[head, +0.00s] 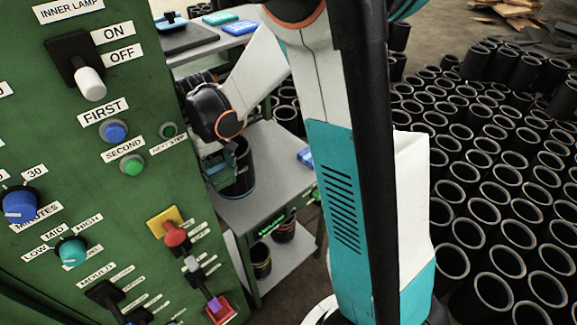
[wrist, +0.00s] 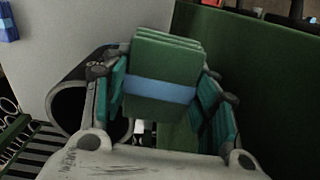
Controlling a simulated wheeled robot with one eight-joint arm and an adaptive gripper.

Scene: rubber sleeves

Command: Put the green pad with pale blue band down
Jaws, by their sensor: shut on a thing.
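The green pad with pale blue band (wrist: 163,70) looks like a stack of green layers with a blue strip round it. In the wrist view it sits between the teal fingers of my gripper (wrist: 165,100), which is shut on it. In the head view my gripper (head: 226,160) is small and partly dark, over the grey table (head: 278,160) close to the green panel. The pad is hard to make out there. A black sleeve (head: 240,182) stands on the table right by the gripper; it also shows behind the left finger in the wrist view (wrist: 68,105).
A green control panel (head: 60,140) with knobs and switches rises close on the left. A blue item (head: 305,157) lies at the table's right edge. A back table holds blue and green pads (head: 220,17). Many black sleeves (head: 480,180) cover the floor at right. Bare tabletop shows behind the sleeve.

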